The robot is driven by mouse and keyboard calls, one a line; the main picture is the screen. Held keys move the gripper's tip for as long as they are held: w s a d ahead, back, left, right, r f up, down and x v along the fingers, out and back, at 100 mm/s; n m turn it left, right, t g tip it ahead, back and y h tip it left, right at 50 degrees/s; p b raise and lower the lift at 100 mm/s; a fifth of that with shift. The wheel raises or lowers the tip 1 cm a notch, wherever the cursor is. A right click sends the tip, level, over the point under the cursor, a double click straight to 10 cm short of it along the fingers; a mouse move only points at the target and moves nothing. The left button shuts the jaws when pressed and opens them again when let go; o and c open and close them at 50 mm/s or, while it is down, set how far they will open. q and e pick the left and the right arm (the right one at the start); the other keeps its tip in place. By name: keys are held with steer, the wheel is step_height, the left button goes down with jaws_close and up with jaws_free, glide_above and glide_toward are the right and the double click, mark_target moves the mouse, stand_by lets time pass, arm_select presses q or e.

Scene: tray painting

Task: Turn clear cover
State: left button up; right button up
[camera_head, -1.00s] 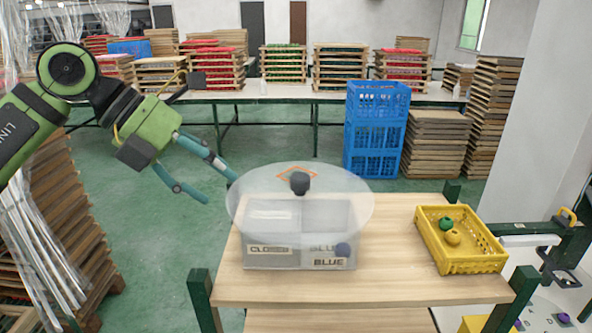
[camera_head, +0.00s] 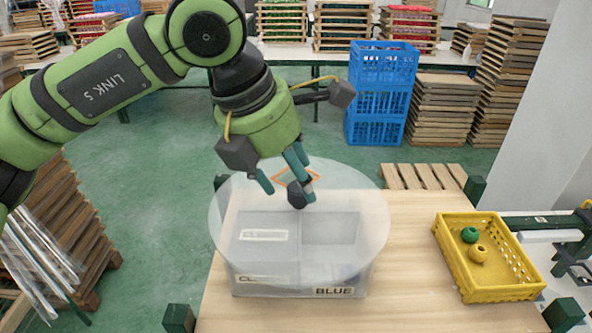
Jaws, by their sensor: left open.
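The clear round cover (camera_head: 350,215) lies over a grey two-compartment box (camera_head: 262,293) on the wooden table. The cover has a dark knob (camera_head: 297,196) and an orange square mark near its far side. The box front carries a "BLUE" label at right and a partly readable label at left. My left gripper (camera_head: 288,188) points down over the knob, with its teal fingers open around or just above it. I cannot tell whether the fingers touch the knob. My right gripper does not show.
Blue crates (camera_head: 377,95) and wooden stacks stand behind. Table corners have dark green posts. The table between box and yellow crate is clear.

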mark_target(297, 187)
arm_select(q)
steer(key=shift+w+p+x, duration=0.25)
steer(key=shift+p+x, duration=0.15)
steer(key=shift+x, duration=0.7)
steer(key=shift+w+f, duration=0.2)
steer(key=shift+f, duration=0.15)
steer(key=shift+s, duration=0.1)
jaws_close()
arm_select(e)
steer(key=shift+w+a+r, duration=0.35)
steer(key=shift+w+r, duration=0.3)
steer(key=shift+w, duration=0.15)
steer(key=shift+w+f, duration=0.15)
